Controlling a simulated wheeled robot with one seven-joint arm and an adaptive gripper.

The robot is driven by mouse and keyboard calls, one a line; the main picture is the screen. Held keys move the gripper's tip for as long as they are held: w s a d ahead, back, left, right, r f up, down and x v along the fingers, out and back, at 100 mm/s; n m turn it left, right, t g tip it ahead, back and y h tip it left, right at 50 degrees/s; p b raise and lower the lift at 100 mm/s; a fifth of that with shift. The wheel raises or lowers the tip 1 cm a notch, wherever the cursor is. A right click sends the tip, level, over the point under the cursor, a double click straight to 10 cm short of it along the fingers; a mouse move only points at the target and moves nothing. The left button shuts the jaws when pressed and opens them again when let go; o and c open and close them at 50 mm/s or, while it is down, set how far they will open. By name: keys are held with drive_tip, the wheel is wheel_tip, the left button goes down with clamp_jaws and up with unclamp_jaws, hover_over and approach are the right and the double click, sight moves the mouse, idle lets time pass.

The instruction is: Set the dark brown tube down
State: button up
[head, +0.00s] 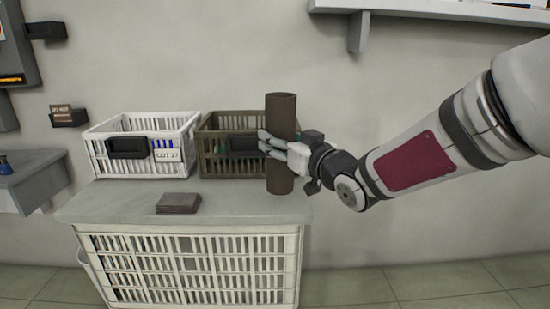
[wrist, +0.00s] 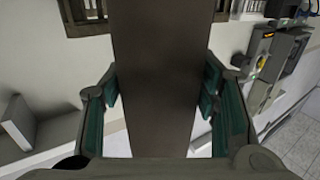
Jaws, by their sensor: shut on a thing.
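The dark brown tube (head: 281,115) stands upright in the head view, at the right end of the grey counter top. My gripper (head: 272,144) is shut on its middle from the right. The tube's lower end shows in front of the counter top near its right edge; I cannot tell whether it touches the surface. In the wrist view the tube (wrist: 165,70) fills the middle, between the two green-padded fingers (wrist: 160,108) on either side.
A white crate (head: 97,151) with a "LOT 27" label and a brown crate (head: 207,150) stand at the back of the counter top (head: 120,203). A small stack of brown flat pieces (head: 178,203) lies near its front. Bare counter lies between that stack and the tube.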

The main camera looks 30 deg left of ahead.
drive_tip(key=shift+w+a+f+b, duration=0.1)
drive_tip(key=shift+a+f+b, duration=0.2)
drive_tip(key=shift+f, duration=0.3)
drive_tip(key=shift+a+f+b, duration=0.25)
drive_tip(key=shift+f+b, duration=0.15)
drive_tip(key=shift+f, duration=0.2)
drive_tip(key=shift+w+a+f+b, duration=0.1)
drive_tip(key=shift+a+f+b, duration=0.2)
drive_tip(key=shift+f, duration=0.4)
drive_tip(key=o, duration=1.2)
